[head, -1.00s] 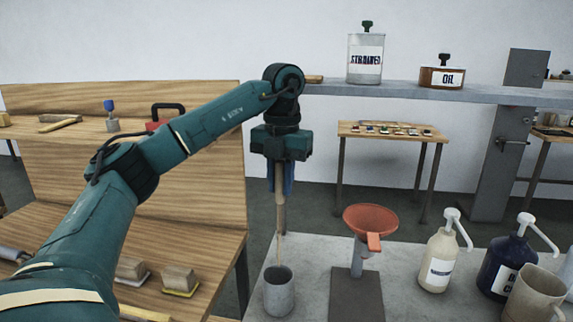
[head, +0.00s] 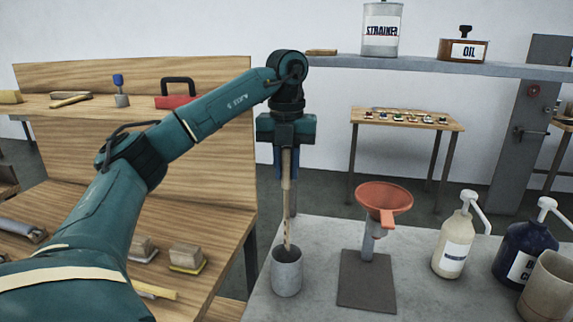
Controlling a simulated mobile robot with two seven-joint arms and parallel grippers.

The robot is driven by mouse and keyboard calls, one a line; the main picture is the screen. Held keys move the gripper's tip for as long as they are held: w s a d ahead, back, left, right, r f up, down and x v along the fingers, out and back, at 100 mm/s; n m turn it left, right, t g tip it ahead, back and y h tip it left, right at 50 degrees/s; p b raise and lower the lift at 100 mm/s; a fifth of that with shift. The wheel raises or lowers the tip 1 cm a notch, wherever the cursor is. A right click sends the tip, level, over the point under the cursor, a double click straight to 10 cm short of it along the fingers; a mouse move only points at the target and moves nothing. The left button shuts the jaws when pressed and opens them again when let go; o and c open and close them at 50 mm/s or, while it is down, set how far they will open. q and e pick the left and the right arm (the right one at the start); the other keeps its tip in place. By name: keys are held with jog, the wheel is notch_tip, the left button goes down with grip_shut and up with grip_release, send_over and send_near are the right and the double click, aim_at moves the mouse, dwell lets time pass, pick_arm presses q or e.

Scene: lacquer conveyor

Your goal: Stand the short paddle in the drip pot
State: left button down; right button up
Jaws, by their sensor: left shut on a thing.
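The short paddle (head: 287,205) is a slim light-wood stick, held upright by my left gripper (head: 287,165). The jaws are shut around its upper part, which they partly hide. The drip pot (head: 287,277) is a small grey cylinder, open at the top, on the grey bench. The paddle's lower end meets the dark opening of the pot. I cannot tell how deep it reaches inside. My right gripper is not in view.
An orange funnel (head: 384,198) on a stand is just right of the pot. Pump bottles (head: 455,247) and a beige jug (head: 547,288) stand farther right. A wooden bench (head: 215,232) is at left. A shelf (head: 420,66) crosses behind.

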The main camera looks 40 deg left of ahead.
aim_at(287, 217)
pick_arm(q)
jog(key=shift+f+b, duration=0.3)
jog(key=shift+f, duration=0.55)
jog(key=shift+f+b, duration=0.55)
jog(key=shift+f, duration=0.4)
jog(key=shift+f+b, duration=0.35)
jog(key=shift+f, duration=0.35)
jog(key=shift+f+b, duration=1.2)
jog(key=shift+f, duration=1.5)
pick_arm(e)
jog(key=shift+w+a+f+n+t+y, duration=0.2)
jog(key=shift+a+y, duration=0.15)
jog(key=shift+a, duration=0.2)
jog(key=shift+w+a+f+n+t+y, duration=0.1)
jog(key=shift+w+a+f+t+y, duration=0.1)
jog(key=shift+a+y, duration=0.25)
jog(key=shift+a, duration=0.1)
pick_arm(q)
jog(key=c, duration=1.2)
grip_release()
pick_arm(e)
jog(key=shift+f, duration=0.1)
